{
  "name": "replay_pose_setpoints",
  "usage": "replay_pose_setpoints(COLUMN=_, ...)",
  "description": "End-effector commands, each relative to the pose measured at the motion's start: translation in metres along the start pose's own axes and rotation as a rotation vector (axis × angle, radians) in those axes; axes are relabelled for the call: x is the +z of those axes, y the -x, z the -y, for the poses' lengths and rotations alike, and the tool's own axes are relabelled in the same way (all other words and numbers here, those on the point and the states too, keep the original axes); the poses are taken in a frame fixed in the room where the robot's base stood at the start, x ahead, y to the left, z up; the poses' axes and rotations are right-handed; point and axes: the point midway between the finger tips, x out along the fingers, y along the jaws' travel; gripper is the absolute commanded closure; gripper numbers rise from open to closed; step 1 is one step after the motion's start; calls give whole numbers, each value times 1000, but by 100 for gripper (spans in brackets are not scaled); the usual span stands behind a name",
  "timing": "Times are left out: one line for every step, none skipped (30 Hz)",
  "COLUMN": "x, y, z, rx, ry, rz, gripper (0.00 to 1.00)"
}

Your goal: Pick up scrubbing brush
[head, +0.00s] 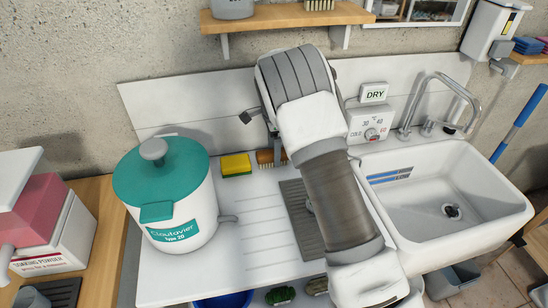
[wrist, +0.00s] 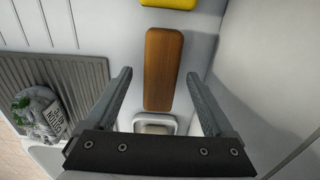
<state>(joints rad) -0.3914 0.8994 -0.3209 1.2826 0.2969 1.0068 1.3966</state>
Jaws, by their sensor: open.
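The scrubbing brush (head: 265,157) has a brown wooden back and lies on the white counter near the back wall, partly hidden by my arm in the head view. In the wrist view the brush (wrist: 163,68) shows its long wooden top between my fingers. My gripper (wrist: 157,78) is open and empty, with one finger on each side of the brush in that view. I cannot tell how far above it the fingers are. In the head view my arm hides the fingers.
A yellow sponge (head: 236,165) lies just left of the brush. A white pot with a teal lid (head: 163,172) stands at the left. A grey ribbed mat (head: 300,215) and the white sink (head: 445,200) lie to the right. The back panel (head: 190,98) is close behind.

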Motion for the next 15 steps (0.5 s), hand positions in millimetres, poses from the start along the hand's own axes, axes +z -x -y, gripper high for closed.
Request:
replay_pose_setpoints(x=0, y=-7, z=0, rx=1, ry=0, rz=0, gripper=12)
replay_pose_setpoints(x=0, y=-10, z=0, rx=1, ry=0, rz=0, gripper=12)
replay_pose_setpoints(x=0, y=-12, z=0, rx=1, ry=0, rz=0, gripper=12)
replay_pose_setpoints(x=0, y=-13, z=0, rx=0, ry=0, rz=0, gripper=12)
replay_pose_setpoints(x=0, y=-14, z=0, rx=0, ry=0, rz=0, gripper=12)
replay_pose_setpoints(x=0, y=-14, z=0, rx=-1, ry=0, rz=0, gripper=12)
replay_pose_setpoints(x=0, y=-14, z=0, rx=-1, ry=0, rz=0, gripper=12)
replay_pose_setpoints(x=0, y=-14, z=0, rx=-1, ry=0, rz=0, gripper=12)
replay_pose_setpoints(x=0, y=-14, z=0, rx=-1, ry=0, rz=0, gripper=12)
replay_pose_setpoints(x=0, y=-14, z=0, rx=-1, ry=0, rz=0, gripper=12)
replay_pose_setpoints(x=0, y=-14, z=0, rx=-1, ry=0, rz=0, gripper=12)
replay_pose_setpoints(x=0, y=-14, z=0, rx=-1, ry=0, rz=0, gripper=18)
replay_pose_setpoints(x=0, y=-14, z=0, rx=-1, ry=0, rz=0, gripper=23)
replay_pose_setpoints(x=0, y=-14, z=0, rx=-1, ry=0, rz=0, gripper=29)
replay_pose_setpoints(x=0, y=-14, z=0, rx=-1, ry=0, rz=0, gripper=36)
